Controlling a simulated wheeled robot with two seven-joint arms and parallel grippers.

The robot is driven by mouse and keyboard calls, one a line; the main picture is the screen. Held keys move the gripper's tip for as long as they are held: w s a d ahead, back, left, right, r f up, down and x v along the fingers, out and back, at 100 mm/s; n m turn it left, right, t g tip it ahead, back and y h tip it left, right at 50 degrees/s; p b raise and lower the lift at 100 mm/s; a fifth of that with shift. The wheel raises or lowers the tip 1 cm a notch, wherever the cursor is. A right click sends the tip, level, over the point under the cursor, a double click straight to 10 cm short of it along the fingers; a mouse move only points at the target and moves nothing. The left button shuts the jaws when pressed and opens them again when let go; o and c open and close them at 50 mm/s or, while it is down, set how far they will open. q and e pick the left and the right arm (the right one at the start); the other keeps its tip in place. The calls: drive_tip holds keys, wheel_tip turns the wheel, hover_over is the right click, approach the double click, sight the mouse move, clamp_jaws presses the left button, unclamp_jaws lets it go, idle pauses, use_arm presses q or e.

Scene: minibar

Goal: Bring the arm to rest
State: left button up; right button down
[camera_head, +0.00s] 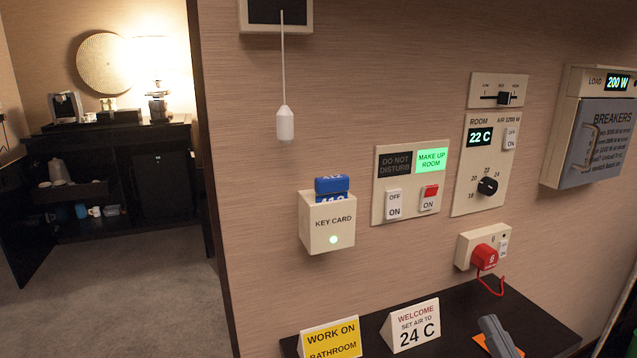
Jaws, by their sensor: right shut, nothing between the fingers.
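My right gripper (490,322) shows as a grey shape at the bottom edge, over the right part of the dark shelf (545,330). Its fingers are shut with nothing between them. It overlaps an orange patch (482,343) on the shelf in the picture; I cannot tell whether they touch. The rest of the right arm is below the frame. My left gripper is not in view.
Above the shelf are a red plug (484,257) with a looped cord, a thermostat panel (459,190), a key card holder (327,230) and a breaker box (560,120). A yellow sign (331,339) and a white sign (411,326) stand left of the gripper.

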use_arm(q)
drive_tip(key=b, duration=0.2)
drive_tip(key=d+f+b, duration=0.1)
drive_tip(key=b, duration=0.2)
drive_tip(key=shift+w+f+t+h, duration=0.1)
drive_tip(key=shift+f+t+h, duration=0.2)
use_arm(e)
drive_tip(key=s+a+f+g, duration=0.3)
drive_tip(key=s+f+g, duration=0.1)
drive_tip(key=f, duration=0.5)
drive_tip(key=s+a+f+g+h, duration=0.1)
drive_tip(key=s+a+f+g, duration=0.3)
drive_tip(key=f, duration=0.5)
drive_tip(key=s+a+f+g+h, duration=0.1)
drive_tip(key=s+a+f+g, duration=0.3)
drive_tip(key=s+f, duration=0.2)
wheel_tip(320, 180, down, 3)
drive_tip(key=shift+s+r, duration=0.1)
drive_tip(key=shift+s, duration=0.1)
